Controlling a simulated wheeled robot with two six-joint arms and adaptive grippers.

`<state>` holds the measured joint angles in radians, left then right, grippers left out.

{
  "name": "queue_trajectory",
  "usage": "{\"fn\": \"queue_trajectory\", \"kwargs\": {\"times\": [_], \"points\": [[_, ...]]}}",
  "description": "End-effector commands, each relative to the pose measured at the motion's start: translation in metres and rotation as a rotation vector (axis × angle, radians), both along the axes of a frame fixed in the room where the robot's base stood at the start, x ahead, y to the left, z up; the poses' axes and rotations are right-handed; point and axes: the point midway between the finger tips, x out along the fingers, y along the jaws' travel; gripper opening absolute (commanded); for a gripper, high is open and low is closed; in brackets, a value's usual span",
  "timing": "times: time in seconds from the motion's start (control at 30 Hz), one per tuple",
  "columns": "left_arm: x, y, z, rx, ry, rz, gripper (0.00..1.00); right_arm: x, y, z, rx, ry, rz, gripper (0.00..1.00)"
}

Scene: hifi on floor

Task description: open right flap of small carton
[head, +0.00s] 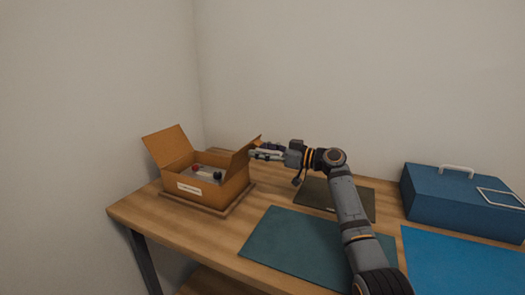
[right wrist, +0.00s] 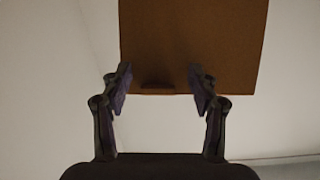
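The small carton (head: 208,186) stands on a low wooden board at the left end of the table. Its left flap (head: 167,146) stands open, tilted out to the left. Its right flap (head: 241,158) is raised and seen nearly edge-on. My right gripper (head: 254,154) is at the outer right side of this flap, near its upper edge. In the right wrist view the flap (right wrist: 193,45) fills the upper middle. My left gripper is out of view.
Small red and dark items (head: 204,172) lie inside the carton. A dark mat lies under my right arm, and a green mat (head: 290,243) lies in front. A blue toolbox (head: 445,200) stands at the right behind a blue mat (head: 455,265). Walls stand behind and left.

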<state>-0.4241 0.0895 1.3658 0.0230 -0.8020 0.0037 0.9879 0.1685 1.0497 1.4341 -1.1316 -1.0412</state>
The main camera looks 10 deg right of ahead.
Motion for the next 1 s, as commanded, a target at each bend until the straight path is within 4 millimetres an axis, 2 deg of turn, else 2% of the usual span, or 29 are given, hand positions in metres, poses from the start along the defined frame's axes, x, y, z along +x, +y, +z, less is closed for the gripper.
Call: {"fn": "queue_trajectory", "kwargs": {"times": [0.17,0.27,0.5,0.7,1.0], "points": [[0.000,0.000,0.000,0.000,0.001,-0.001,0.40,0.000,-0.001,0.003,0.001,-0.004,-0.002,0.60],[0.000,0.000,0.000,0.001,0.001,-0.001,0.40,0.000,-0.001,0.014,0.001,-0.007,-0.002,0.60],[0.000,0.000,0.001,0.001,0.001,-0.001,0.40,0.000,0.000,0.067,0.000,-0.007,-0.001,0.60],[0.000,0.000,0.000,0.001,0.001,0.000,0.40,0.000,0.000,0.096,0.000,-0.005,0.000,0.60],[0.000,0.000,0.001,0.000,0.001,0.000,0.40,0.000,0.000,0.102,0.001,-0.003,0.000,0.60]]}}
